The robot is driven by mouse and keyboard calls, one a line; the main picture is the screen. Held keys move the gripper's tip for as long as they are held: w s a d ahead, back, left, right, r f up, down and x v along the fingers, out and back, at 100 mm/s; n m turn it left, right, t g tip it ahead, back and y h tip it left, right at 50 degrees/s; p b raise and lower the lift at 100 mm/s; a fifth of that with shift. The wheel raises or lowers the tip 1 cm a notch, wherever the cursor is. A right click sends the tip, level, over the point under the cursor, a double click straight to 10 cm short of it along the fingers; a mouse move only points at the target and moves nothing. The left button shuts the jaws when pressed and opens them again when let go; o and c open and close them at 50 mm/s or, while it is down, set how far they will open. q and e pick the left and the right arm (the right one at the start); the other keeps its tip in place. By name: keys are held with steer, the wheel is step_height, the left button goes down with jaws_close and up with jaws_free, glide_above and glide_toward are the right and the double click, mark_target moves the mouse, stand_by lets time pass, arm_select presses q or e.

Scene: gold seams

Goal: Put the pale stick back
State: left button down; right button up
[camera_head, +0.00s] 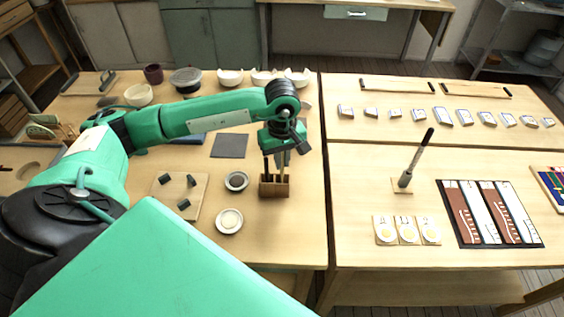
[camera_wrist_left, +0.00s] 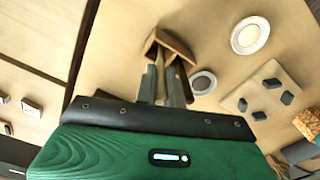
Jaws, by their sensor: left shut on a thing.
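My left gripper (camera_head: 277,152) points down over a small wooden stick holder (camera_head: 273,190) near the right edge of the left table. It is shut on the pale stick (camera_head: 283,172), whose lower part reaches down to the holder. A dark stick (camera_head: 267,170) stands beside it in the same holder. In the left wrist view the holder (camera_wrist_left: 172,42) lies just beyond my fingers (camera_wrist_left: 165,82). The fingers hide much of the sticks there, and I cannot tell how deep the pale stick sits. My right gripper is not in view.
Two small round dishes (camera_head: 236,181) (camera_head: 229,220) and a board with dark pegs (camera_head: 195,190) lie left of the holder. A dark square mat (camera_head: 229,145) is behind. The right table holds an upright brush-like tool (camera_head: 405,180) and a row of small pale pieces (camera_head: 438,116).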

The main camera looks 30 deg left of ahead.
mark_target(282, 171)
arm_select(q)
step_height(282, 171, down, 2)
steer(key=shift+f, duration=0.25)
steer(key=c, duration=1.5)
jaws_free()
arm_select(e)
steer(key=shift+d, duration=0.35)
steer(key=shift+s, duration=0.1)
